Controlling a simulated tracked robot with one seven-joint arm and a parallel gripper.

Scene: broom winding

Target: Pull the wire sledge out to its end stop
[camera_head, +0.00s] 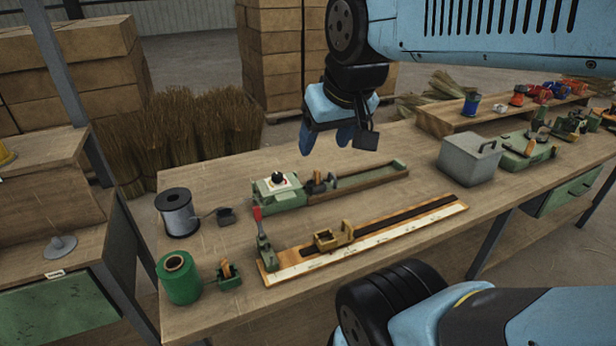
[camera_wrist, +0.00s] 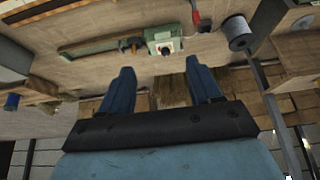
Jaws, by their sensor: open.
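A long board with a pale scale strip (camera_head: 370,247) lies on the workbench, with a dark slot along it. A brass-coloured carriage (camera_head: 334,238) sits on the slot, nearer the left end, where a green post with a red-handled lever (camera_head: 262,240) stands. Behind it is a green winding unit (camera_head: 277,189) with a long tray and a small orange-brown block (camera_head: 318,182). I cannot tell for certain which sliding part is the wire sledge. My gripper (camera_head: 326,148) is open and empty, above and behind the unit. In the wrist view, the gripper (camera_wrist: 159,65) has fingers apart, facing the green unit (camera_wrist: 163,40).
A grey wire spool (camera_head: 177,213) and a green spool (camera_head: 179,278) stand at the bench's left end. A grey lidded box (camera_head: 468,158) stands to the right of the boards. Broom bristle bundles (camera_head: 175,140) and cartons stand behind. Bare bench lies between the boards and box.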

